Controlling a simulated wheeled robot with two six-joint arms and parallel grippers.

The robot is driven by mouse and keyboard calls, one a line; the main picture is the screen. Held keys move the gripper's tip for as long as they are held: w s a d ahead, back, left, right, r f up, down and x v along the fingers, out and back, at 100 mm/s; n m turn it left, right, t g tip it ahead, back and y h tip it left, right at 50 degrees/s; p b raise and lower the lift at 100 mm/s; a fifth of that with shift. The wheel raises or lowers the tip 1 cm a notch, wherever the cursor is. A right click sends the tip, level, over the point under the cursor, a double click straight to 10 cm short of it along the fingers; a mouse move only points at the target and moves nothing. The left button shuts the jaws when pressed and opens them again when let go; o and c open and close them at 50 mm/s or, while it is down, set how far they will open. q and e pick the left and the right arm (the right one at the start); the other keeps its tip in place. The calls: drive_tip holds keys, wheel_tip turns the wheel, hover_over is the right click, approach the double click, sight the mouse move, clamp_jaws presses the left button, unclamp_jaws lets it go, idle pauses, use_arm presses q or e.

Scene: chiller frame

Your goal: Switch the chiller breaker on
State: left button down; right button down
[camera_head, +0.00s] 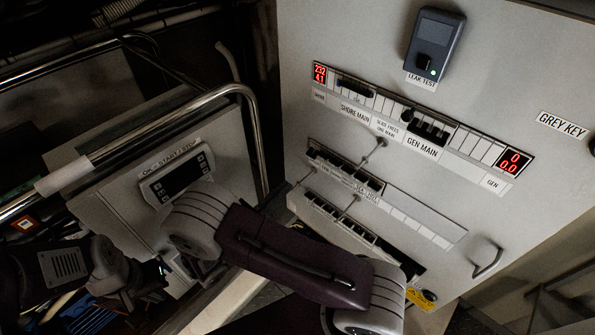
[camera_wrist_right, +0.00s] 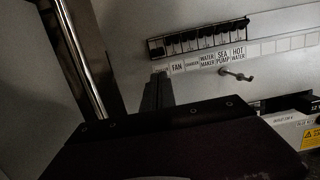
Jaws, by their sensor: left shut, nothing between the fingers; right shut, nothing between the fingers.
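The breaker row (camera_wrist_right: 200,40) runs along the top of the right wrist view, with labels (camera_wrist_right: 205,61) under it. I read FAN, WATER MAKER, SEA PUMP and HOT WATER. The label left of FAN is too dim to read, so I cannot confirm the chiller breaker or its lever position. In the head view the row (camera_head: 345,168) is partly shaded. My right gripper (camera_wrist_right: 158,80) is shut and empty, its tips just below the row's left end. My arm hides it in the head view. My left gripper (camera_head: 150,285) is shut and empty at lower left, away from the panel.
A hook (camera_wrist_right: 237,75) sticks out below the row. A chrome rail (camera_head: 245,92) stands left of the panel, near my right arm. The upper row, labelled GEN MAIN (camera_head: 423,147), and the leak test box (camera_head: 436,42) are higher up. A handle (camera_head: 488,263) is at lower right.

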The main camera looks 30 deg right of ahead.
sight(311, 155)
drive_tip(key=p+x, duration=0.1)
drive_tip(key=x, duration=0.8)
drive_tip(key=shift+w+d, duration=0.1)
drive_tip(key=shift+d, duration=0.25)
use_arm(q)
drive_tip(key=shift+d+r, duration=0.1)
drive_tip(key=shift+r, duration=0.55)
use_arm(e)
drive_tip(key=shift+a, duration=0.1)
